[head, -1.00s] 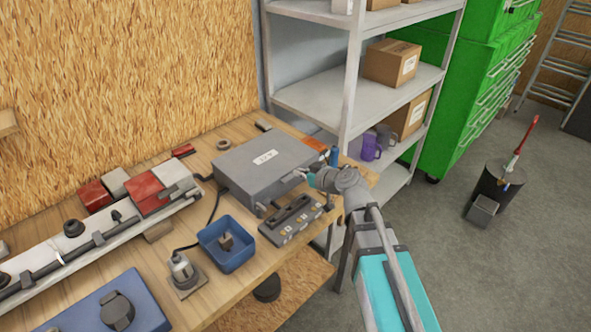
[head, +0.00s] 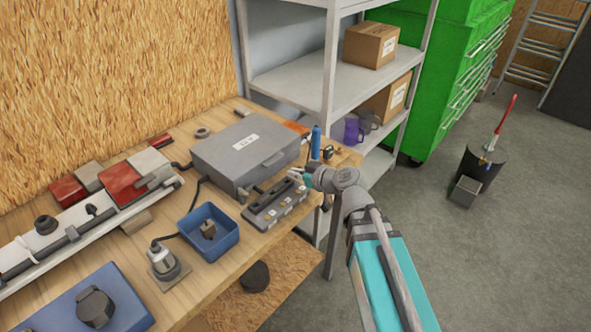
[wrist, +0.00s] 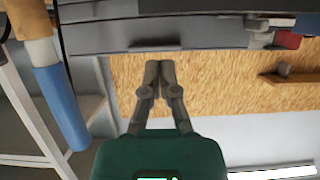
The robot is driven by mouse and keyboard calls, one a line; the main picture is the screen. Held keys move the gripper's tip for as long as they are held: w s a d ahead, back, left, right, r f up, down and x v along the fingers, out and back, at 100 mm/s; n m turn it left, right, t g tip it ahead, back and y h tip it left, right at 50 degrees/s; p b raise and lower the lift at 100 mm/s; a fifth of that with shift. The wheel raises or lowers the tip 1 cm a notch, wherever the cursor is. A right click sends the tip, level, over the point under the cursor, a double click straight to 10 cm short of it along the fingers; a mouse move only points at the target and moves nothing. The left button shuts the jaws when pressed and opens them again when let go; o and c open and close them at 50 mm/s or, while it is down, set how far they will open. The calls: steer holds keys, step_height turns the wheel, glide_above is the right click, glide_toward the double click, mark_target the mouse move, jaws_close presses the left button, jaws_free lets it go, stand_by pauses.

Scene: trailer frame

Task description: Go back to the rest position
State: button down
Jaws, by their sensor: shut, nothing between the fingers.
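My gripper (wrist: 152,78) shows in the wrist view with its two fingers together and nothing between them. In the head view my gripper (head: 298,177) is at the right end of the workbench, just in front of the grey case (head: 238,152) and close to the dark switch panel (head: 272,207). The fingertips are small there, and I cannot tell whether they touch anything. A blue cylinder (head: 316,141) stands just behind the gripper; a blue cylinder also shows large at the left of the wrist view (wrist: 62,108).
A blue bin (head: 226,240) holding a small part and a plug-like device (head: 166,262) stand on the bench. A grey shelf (head: 300,85) with boxes and a purple mug (head: 353,130) rises behind. The floor (head: 450,260) to the right is mostly open.

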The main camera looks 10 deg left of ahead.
steer(key=s+d+f+m+g+h+p, duration=0.1)
steer(key=d+m+h, duration=0.3)
steer(key=d, duration=0.6)
steer(key=s+d+f+m+g+h+p, duration=0.1)
steer(key=s+d+f+m+g+h, duration=0.2)
steer(key=d, duration=0.7)
steer(key=s+d+f+m+g+h+p, duration=0.2)
steer(key=s+d+f+m+g+h, duration=0.1)
steer(key=d, duration=0.7)
steer(key=shift+s+d+f+m+h, duration=0.25)
steer(key=shift+s+f+m+h, duration=0.15)
steer(key=shift+s+m+h, duration=0.45)
steer(key=shift+w, duration=0.1)
